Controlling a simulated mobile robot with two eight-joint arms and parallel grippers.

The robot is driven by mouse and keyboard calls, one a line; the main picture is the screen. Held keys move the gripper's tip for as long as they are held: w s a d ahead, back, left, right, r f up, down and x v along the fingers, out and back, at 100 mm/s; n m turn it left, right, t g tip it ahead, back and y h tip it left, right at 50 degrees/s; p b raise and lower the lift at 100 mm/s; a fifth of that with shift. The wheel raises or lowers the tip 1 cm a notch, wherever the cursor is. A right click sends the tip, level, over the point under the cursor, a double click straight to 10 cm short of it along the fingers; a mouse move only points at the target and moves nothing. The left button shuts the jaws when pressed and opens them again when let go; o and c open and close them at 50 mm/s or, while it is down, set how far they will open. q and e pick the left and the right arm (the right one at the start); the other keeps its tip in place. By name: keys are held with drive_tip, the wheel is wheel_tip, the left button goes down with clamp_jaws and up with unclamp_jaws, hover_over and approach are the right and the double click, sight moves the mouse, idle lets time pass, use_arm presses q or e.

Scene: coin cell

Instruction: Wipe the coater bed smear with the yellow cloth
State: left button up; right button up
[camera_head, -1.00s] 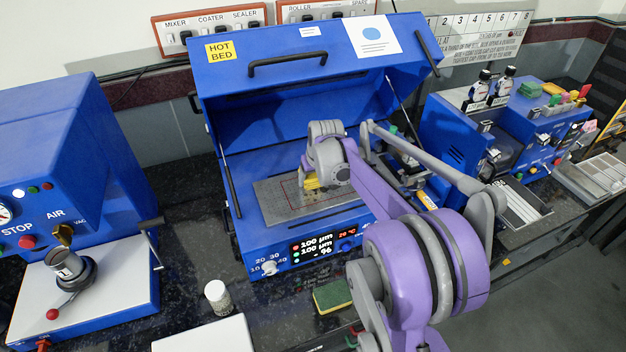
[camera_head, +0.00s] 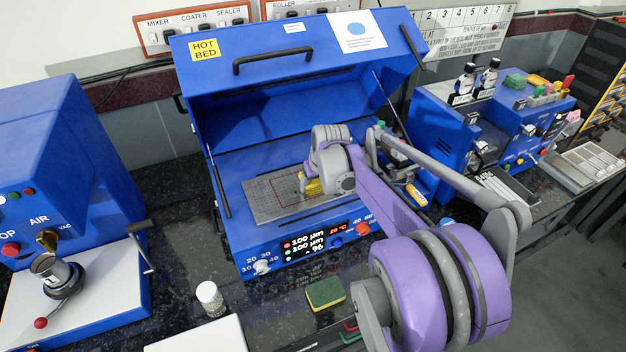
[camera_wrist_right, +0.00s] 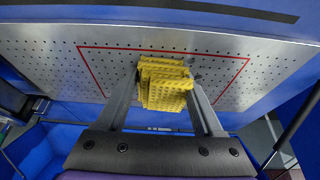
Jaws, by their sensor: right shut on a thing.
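The yellow cloth (camera_wrist_right: 165,82) is a folded, dimpled pad between the fingers of my right gripper (camera_wrist_right: 165,85), which is shut on it. In the head view a bit of the cloth (camera_head: 313,187) shows below my right gripper (camera_head: 312,190), over the coater bed. The coater bed (camera_head: 258,200) is a grey perforated plate with a red outline, inside the open blue coater. In the right wrist view the cloth is over the bed (camera_wrist_right: 50,65), within the red outline. Whether it touches the plate is unclear. I cannot make out the smear. My left gripper is not in view.
The coater's raised blue lid (camera_head: 290,80) stands behind the bed. A green and yellow sponge (camera_head: 325,293) and a white-capped bottle (camera_head: 209,298) stand in front of the coater. A blue press (camera_head: 60,180) is at left; more blue machines (camera_head: 495,120) are at right.

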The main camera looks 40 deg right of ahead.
sight(318, 196)
drive_tip(key=shift+s+a, duration=0.3)
drive_tip(key=shift+s, duration=0.55)
drive_tip(key=shift+s+a, duration=0.25)
drive_tip(key=shift+s, duration=0.55)
drive_tip(key=shift+f, duration=0.15)
drive_tip(key=shift+w+d, duration=0.15)
drive_tip(key=shift+w, duration=0.25)
drive_tip(key=shift+w+d, duration=0.2)
drive_tip(key=shift+w, duration=0.5)
drive_tip(key=shift+w+d, duration=0.15)
drive_tip(key=shift+w, duration=0.5)
drive_tip(key=shift+w+d, duration=0.2)
drive_tip(key=shift+w, duration=0.45)
drive_tip(key=shift+w+d, duration=0.25)
drive_tip(key=shift+w, duration=0.4)
drive_tip(key=shift+w+d, duration=0.2)
drive_tip(key=shift+w, duration=0.45)
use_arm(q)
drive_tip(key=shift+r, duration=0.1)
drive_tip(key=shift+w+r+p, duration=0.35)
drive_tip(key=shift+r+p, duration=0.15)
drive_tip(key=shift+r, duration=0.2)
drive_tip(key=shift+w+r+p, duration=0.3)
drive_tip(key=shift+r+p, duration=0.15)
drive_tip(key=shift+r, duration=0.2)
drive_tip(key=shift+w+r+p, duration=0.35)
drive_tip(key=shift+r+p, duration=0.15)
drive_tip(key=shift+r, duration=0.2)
use_arm(e)
drive_tip(key=shift+r, duration=3.05)
